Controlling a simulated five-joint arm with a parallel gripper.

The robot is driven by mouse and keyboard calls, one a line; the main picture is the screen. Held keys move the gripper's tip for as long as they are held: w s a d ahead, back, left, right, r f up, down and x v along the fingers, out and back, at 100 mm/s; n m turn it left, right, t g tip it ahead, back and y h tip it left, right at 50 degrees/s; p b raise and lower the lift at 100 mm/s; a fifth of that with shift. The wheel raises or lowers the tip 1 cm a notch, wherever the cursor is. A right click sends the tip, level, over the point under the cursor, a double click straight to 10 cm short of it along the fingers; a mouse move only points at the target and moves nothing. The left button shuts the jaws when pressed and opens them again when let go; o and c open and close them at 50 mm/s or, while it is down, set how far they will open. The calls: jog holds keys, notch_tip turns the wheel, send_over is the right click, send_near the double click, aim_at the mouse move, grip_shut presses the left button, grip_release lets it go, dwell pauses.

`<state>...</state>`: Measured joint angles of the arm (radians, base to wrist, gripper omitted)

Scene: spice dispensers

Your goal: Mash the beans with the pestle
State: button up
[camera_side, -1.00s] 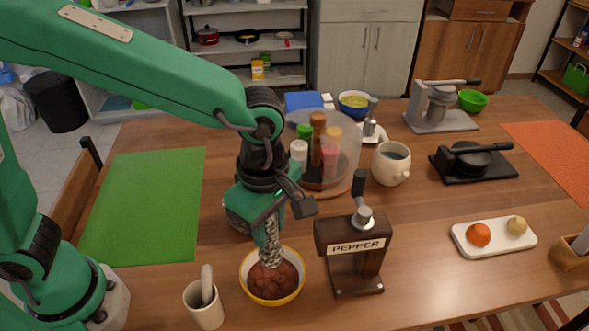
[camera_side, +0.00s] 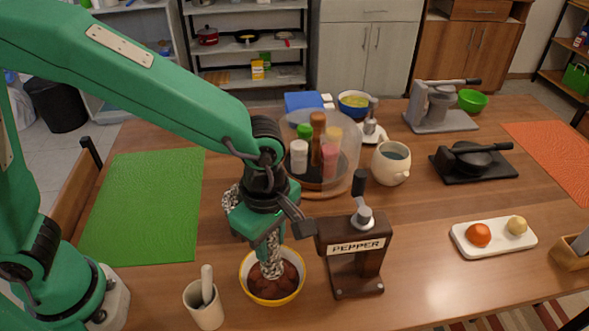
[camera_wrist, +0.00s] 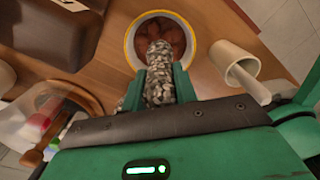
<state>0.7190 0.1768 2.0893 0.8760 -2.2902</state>
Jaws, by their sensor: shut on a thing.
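The pestle (camera_side: 272,264) is speckled grey stone, and my gripper (camera_side: 268,244) is shut on it. It points down, and its lower end is in the brown beans (camera_side: 291,283); how deep is hidden. The beans lie in a white bowl with a yellow rim (camera_side: 246,272) at the table's front. In the wrist view the pestle (camera_wrist: 158,72) lies between the fingers of my gripper (camera_wrist: 160,88). Its tip covers part of the beans (camera_wrist: 174,36) inside the bowl (camera_wrist: 130,46).
A cream cup (camera_side: 203,309) with a light stick stands close left of the bowl. The brown pepper dispenser (camera_side: 356,262) stands close right. Behind are a spice carousel (camera_side: 346,185) and a beige mug (camera_side: 391,166). A speckled grey thing (camera_side: 231,197) is partly hidden behind my wrist.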

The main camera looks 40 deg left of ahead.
dwell(0.3)
jog(key=shift+w+d, duration=0.6)
jog(key=shift+f, duration=0.1)
jog(key=shift+f, duration=2.15)
jog(key=shift+r, duration=0.1)
jog(key=shift+r, duration=2.15)
